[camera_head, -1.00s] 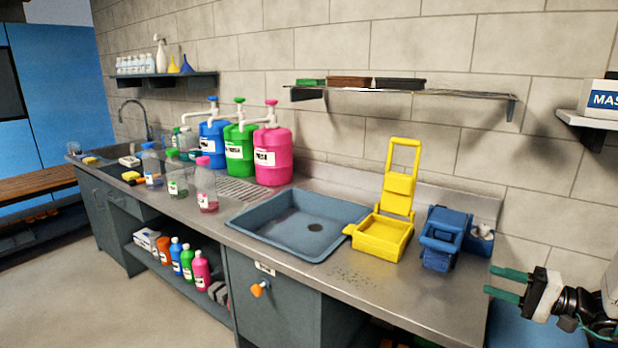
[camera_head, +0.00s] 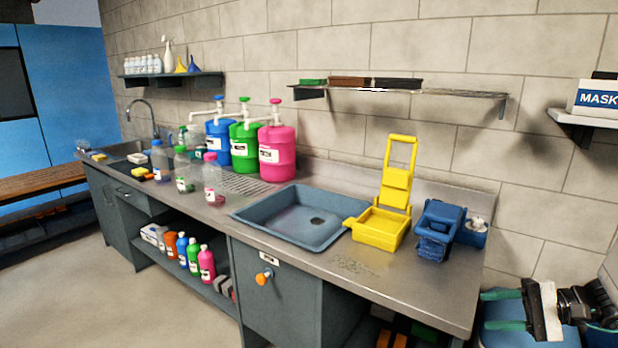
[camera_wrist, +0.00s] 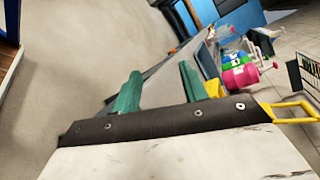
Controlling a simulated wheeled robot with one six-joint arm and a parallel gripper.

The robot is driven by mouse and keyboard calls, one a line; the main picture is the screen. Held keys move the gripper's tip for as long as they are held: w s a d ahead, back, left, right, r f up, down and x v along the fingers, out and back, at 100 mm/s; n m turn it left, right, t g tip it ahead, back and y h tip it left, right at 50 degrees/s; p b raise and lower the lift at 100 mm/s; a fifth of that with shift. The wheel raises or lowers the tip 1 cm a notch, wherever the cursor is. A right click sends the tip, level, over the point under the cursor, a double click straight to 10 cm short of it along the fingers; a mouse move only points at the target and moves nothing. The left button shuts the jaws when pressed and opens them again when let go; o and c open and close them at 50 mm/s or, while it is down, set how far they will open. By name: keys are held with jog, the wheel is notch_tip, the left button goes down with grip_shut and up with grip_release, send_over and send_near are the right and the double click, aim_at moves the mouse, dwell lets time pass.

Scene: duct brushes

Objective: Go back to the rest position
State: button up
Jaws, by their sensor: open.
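My gripper (camera_head: 503,310) is at the lower right of the head view, just off the right end of the metal counter (camera_head: 335,268). Its two green fingers are apart, with nothing between them. The wrist view shows the same open fingers (camera_wrist: 157,88), tilted, with the floor and counter beyond them. No duct brush can be made out in either view.
On the counter stand a blue-grey tray (camera_head: 290,228), a yellow wringer-like device (camera_head: 380,226), a blue device (camera_head: 438,230) and pink (camera_head: 277,155), green and blue jugs. A blue drum (camera_head: 500,335) is below my gripper. The floor (camera_head: 90,290) at left is clear.

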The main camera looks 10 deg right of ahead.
jog(key=s+a+r+n+g+h, duration=0.4)
jog(key=s+a+r+n+h, duration=0.5)
jog(key=s+a+r+h, duration=0.4)
jog(key=s+a+r, duration=0.2)
jog(key=a, duration=0.3)
jog(key=shift+s+n+g+h, duration=0.3)
jog(key=shift+s+n, duration=0.05)
jog(key=shift+n, duration=0.05)
jog(key=shift+d, duration=0.2)
